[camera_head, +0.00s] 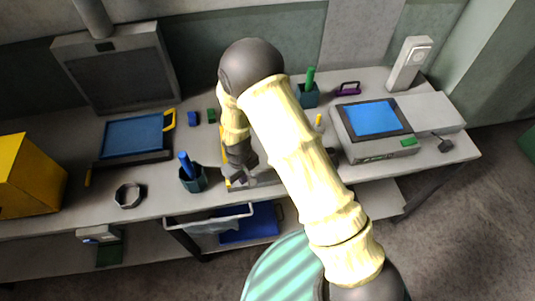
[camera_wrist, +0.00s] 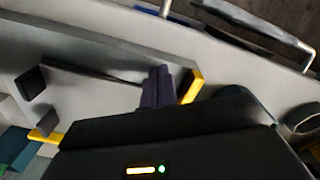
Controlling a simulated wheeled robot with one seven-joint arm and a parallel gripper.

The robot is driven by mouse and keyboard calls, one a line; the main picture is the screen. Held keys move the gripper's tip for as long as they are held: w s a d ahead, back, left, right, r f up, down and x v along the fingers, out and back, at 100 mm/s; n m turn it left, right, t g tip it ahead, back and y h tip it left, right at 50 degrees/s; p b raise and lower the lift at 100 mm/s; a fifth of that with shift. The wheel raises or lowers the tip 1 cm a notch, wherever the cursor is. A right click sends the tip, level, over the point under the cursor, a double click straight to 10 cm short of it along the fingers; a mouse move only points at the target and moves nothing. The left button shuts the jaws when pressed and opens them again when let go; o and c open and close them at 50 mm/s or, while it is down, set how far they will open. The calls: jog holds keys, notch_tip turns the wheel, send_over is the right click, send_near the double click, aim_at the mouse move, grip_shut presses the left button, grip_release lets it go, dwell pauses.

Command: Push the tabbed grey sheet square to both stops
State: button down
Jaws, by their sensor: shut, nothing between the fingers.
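My gripper (camera_head: 243,176) is shut and empty, low over a flat grey fixture (camera_head: 262,182) at the front middle of the bench. In the wrist view its dark fingertips (camera_wrist: 157,88) are together, close to a yellow corner piece (camera_wrist: 192,87). A flat light grey surface (camera_wrist: 95,97), which looks like the grey sheet, lies beside the fingers, with a dark line along one edge. My arm hides much of the fixture in the head view.
A dark ring (camera_head: 129,196) and a blue-topped tray (camera_head: 132,137) lie further left. A machine with a blue screen (camera_head: 375,118) stands right. A rail (camera_head: 208,217) runs below the front edge.

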jog(key=shift+f+b, duration=0.45)
jog(key=shift+f, duration=0.15)
dwell(0.3)
jog(key=shift+w+a, duration=0.2)
jog(key=shift+w, duration=0.5)
dwell(0.6)
jog(key=shift+w+a, duration=0.15)
jog(key=shift+w, duration=0.55)
jog(key=shift+w, duration=0.1)
jog(key=shift+w+a, duration=0.15)
jog(key=shift+w, duration=0.3)
jog(key=shift+w+b, duration=0.15)
jog(key=shift+b, duration=0.15)
jog(key=shift+w+a, duration=0.25)
jog(key=shift+w, duration=0.75)
jog(key=shift+w, duration=0.25)
jog(key=shift+s+r, duration=0.1)
jog(key=shift+s, duration=0.05)
